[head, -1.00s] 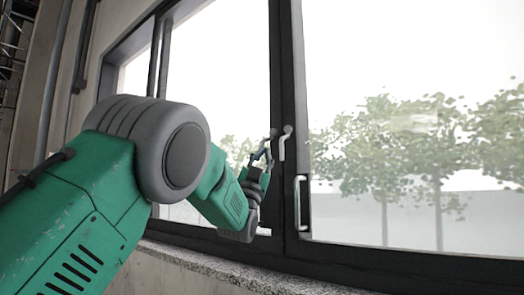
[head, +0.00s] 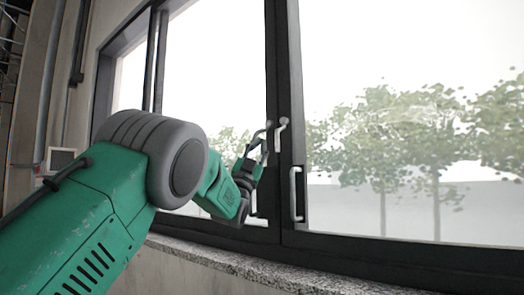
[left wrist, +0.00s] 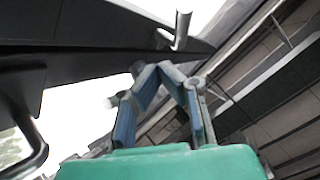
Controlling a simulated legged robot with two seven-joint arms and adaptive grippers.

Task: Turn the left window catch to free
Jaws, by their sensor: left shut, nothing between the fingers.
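The pale window catch (head: 280,133) sits on the dark middle frame post, in the head view. It stands almost upright, its top bent to the right. In the left wrist view a pale catch lever (left wrist: 181,30) sticks out from the dark frame just beyond the fingertips. My left gripper (head: 264,137) is just left of the catch in the head view. In the wrist view its fingers (left wrist: 159,68) are closed together at the tips with nothing between them, and a gap shows between them and the lever. My right gripper is not in view.
A pale pull handle (head: 297,193) is fixed on the frame below and right of the catch. A speckled stone sill (head: 240,268) runs under the window. A small pale-framed panel (head: 61,158) is on the wall at left. Bright glass lies either side of the post.

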